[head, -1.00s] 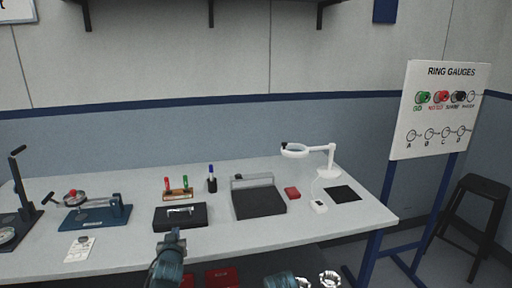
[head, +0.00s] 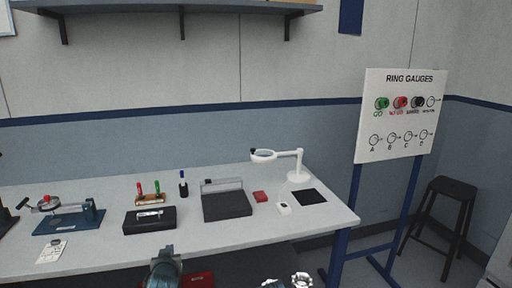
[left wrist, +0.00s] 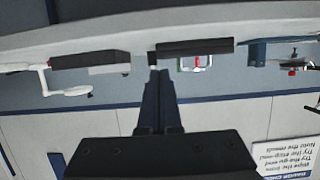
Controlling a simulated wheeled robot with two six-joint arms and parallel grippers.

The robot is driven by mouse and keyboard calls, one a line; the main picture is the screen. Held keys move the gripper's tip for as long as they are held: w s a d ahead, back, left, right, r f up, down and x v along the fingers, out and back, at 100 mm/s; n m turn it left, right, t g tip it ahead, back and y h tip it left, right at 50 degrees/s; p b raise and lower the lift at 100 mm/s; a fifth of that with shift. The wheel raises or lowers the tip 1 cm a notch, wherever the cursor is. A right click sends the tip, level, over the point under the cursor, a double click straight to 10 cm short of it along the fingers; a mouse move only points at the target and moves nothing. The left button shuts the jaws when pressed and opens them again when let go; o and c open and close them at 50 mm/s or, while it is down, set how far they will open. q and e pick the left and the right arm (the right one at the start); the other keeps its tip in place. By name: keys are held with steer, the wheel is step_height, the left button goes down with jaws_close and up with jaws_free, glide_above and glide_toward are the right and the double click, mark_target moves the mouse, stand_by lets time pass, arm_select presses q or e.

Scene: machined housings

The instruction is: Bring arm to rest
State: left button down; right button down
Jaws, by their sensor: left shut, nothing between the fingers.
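My left gripper (head: 166,252) shows at the bottom of the head view, in front of the workbench's front edge. Its fingers are shut with nothing between them. In the left wrist view, which is upside down, the shut fingers (left wrist: 157,85) point toward the bench, with the bench edge beyond them.
The workbench (head: 100,258) carries a blue gauge fixture (head: 70,222), a black case (head: 150,220), a dark plate (head: 227,206) and a white magnifier lamp (head: 298,174). A ring gauge board (head: 400,150) and a black stool (head: 447,190) stand right. Red items (head: 200,279) lie below.

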arm_select(q)
steer(key=s+d+f+m+g+h+p, duration=0.1)
steer(key=s+d+g+p, duration=0.4)
steer(key=s+d, duration=0.5)
steer(key=s+d+f+m+g+h+p, duration=0.1)
steer(key=s+d+f+m+g+p, duration=0.1)
steer(key=s+d+m+g+p, duration=0.3)
steer(key=s+d+g, duration=0.4)
steer(key=s+d, duration=0.2)
steer(key=s, duration=0.1)
steer(key=shift+s+d+f+m, duration=0.2)
steer(key=shift+s+f+m, duration=0.2)
